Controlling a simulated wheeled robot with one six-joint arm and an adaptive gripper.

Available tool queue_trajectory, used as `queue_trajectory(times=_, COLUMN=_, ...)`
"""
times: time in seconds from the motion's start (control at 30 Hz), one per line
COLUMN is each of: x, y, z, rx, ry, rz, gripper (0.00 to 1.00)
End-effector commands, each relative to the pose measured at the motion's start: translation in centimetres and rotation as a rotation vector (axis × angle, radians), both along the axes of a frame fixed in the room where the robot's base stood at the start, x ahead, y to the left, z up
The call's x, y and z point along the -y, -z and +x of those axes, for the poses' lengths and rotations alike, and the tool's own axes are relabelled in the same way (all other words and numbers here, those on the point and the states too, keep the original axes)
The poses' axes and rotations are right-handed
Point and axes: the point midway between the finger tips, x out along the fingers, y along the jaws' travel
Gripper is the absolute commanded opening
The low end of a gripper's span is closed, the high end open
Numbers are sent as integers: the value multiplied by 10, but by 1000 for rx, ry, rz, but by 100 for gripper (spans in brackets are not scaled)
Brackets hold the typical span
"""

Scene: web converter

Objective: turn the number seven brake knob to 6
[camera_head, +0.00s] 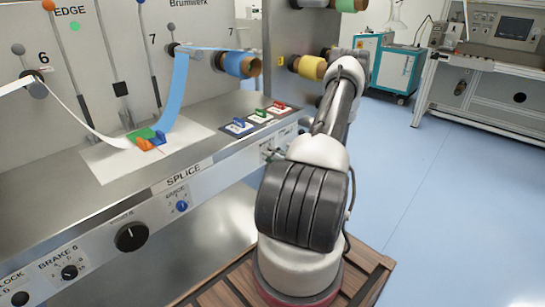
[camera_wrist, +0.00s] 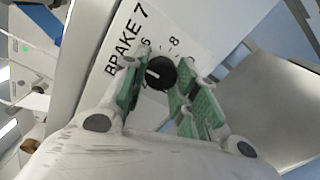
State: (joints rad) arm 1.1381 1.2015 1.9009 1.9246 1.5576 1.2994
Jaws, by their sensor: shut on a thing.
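The brake 7 knob (camera_wrist: 161,73) is black and round with a white pointer mark. It sits on a white panel marked BRAKE 7 (camera_wrist: 126,38), with a 6 and an 8 printed near its upper side in the wrist view. The white mark lies toward the knob's left side; the exact number it points at is hard to tell. My gripper (camera_wrist: 158,82) has green-padded fingers on either side of the knob and is shut on it. In the head view my arm hides most of the gripper and the knob.
The steel splice table (camera_head: 215,150) holds a white sheet with orange, green and blue pieces, and several small coloured clamps (camera_head: 260,114). Along its front are the blue guide knob (camera_head: 182,206), a large black knob (camera_head: 131,237) and the brake 6 knob (camera_head: 69,272). Blue floor is clear at right.

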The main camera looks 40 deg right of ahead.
Motion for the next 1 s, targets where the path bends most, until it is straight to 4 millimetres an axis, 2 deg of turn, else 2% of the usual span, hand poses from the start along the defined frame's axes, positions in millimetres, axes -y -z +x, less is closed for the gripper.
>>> queue_trajectory(times=0.5, x=0, y=0, z=-1, rx=-34, ry=3, rz=399, gripper=5)
queue_trajectory(times=1.0, x=0, y=0, z=-1, rx=-43, ry=3, rz=517, gripper=5)
